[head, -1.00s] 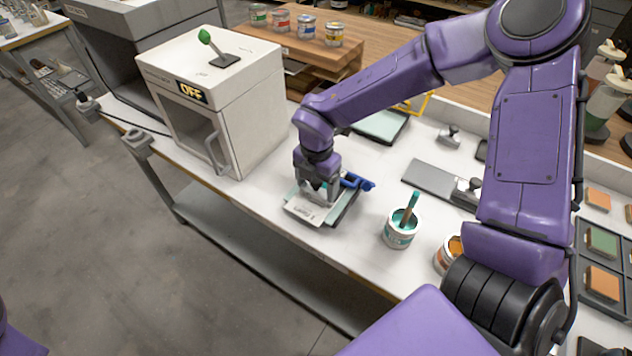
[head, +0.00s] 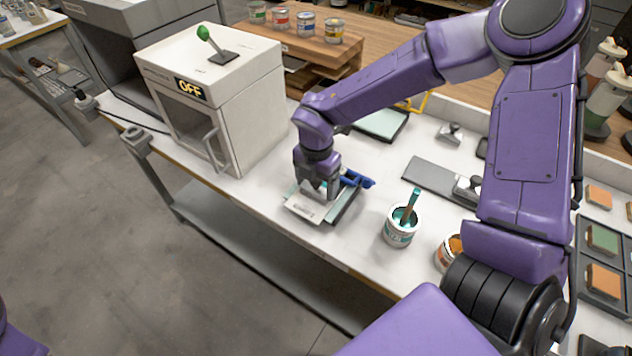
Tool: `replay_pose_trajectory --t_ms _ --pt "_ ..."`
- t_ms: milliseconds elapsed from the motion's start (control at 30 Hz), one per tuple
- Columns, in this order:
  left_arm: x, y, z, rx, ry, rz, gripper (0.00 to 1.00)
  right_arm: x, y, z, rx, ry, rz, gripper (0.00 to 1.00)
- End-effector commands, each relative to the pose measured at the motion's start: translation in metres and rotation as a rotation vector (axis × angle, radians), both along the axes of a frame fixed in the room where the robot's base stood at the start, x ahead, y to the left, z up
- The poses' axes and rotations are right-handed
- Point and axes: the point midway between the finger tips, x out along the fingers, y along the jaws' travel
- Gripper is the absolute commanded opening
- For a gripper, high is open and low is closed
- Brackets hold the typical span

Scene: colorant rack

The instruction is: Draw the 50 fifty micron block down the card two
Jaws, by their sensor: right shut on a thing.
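My right gripper (head: 320,190) reaches down over a pale card (head: 302,209) on a draw-down board near the front edge of the white bench. It is shut on a small block, which the fingers mostly hide, at or just above the card's surface. I cannot read the block's marking, nor tell whether it touches the card. A blue clamp (head: 357,179) sits at the board's right side. My left gripper is out of view.
An open can (head: 400,229) with teal paint and a stick stands right of the board; an orange-filled can (head: 448,252) is farther right. A white oven box (head: 215,100) reading OFF stands at left. A grey plate (head: 432,176) lies behind the cans.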

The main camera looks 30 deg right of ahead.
Motion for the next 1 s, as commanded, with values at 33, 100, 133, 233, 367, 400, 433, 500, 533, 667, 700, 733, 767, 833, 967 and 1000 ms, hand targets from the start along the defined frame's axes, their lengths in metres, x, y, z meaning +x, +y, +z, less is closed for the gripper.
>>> replay_pose_trajectory --t_ms 33,100,133,233,367,400,433,500,533,667,700,733,767,833,967,1000 --pt "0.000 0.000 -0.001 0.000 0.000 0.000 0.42 0.000 0.000 -0.001 0.000 -0.001 0.000 0.28" --pt "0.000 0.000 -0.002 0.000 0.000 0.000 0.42 0.000 0.000 -0.002 0.000 -0.001 0.000 0.28" --pt "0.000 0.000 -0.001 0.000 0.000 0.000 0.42 0.000 0.000 -0.001 0.000 -0.001 0.000 0.28" --pt "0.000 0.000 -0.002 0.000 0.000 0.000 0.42 0.000 0.002 -0.001 0.000 -0.001 0.000 0.28" --pt "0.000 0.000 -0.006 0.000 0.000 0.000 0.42 -0.002 0.006 -0.002 0.001 -0.002 0.001 0.28" --pt "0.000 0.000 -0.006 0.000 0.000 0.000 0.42 -0.003 0.007 -0.002 0.001 -0.002 0.001 0.28" --pt "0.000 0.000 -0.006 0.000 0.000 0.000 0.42 -0.003 0.008 -0.002 0.001 -0.002 0.001 0.28" --pt "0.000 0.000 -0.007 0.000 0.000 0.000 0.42 -0.004 0.009 -0.002 0.000 -0.001 0.001 0.28" --pt "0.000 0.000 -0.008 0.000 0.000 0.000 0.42 -0.004 0.010 -0.002 0.000 -0.001 0.001 0.28" --pt "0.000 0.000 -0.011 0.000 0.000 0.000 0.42 -0.006 0.014 -0.003 0.000 -0.001 -0.001 0.28" --pt "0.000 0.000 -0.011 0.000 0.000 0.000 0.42 -0.007 0.015 -0.003 0.000 -0.001 -0.001 0.28" --pt "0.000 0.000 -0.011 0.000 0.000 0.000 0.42 -0.007 0.016 -0.002 0.000 -0.001 0.000 0.28" --pt "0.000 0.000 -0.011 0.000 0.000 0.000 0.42 -0.007 0.017 -0.002 0.001 -0.001 0.000 0.28" --pt "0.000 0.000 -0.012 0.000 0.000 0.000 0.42 -0.008 0.019 -0.002 0.001 -0.001 0.001 0.28" --pt "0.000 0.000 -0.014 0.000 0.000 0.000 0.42 -0.010 0.023 -0.001 0.000 0.000 0.000 0.28" --pt "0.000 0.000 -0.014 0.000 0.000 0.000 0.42 -0.010 0.023 -0.002 0.000 0.000 0.000 0.28"
